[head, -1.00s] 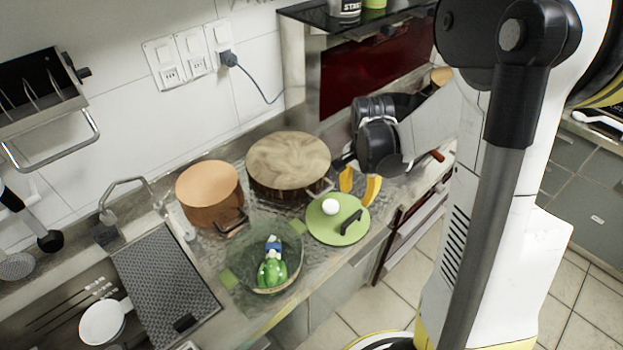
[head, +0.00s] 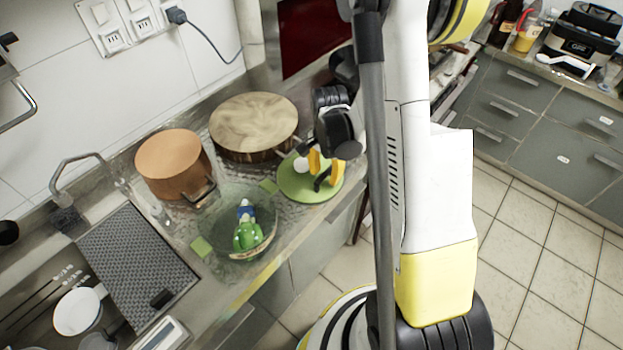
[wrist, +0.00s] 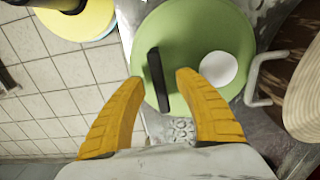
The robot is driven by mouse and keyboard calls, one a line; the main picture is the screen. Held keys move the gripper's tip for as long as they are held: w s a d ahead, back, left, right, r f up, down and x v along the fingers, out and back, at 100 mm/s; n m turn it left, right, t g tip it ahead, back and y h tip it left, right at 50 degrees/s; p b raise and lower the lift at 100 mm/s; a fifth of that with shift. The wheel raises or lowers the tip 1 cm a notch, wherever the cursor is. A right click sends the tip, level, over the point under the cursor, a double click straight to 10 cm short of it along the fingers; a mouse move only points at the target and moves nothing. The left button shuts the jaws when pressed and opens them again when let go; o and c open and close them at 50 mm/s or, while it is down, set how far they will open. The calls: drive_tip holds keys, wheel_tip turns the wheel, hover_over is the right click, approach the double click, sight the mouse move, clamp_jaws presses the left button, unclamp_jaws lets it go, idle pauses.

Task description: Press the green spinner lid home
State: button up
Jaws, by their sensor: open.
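The green spinner lid (head: 295,187) lies on the counter, right of a clear glass bowl. It has a black bar handle (wrist: 158,80) and a white round knob (wrist: 218,68). My gripper (head: 326,170) is over the lid in the head view. In the wrist view, my gripper's yellow fingers (wrist: 160,80) are open, one on each side of the handle's near end. Whether they touch the lid cannot be told. The clear bowl (head: 215,222) holds a green item (head: 247,235) and a blue-and-white item, and has no lid on it.
A copper pot (head: 172,168) and a round wooden-topped pot (head: 254,125) stand behind the bowl and lid, close to them. A grey drain mat (head: 135,262) and sink lie left. The counter's front edge is close to the lid.

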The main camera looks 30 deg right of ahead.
drive_tip(key=shift+f, duration=0.15)
clamp_jaws()
idle(0.4)
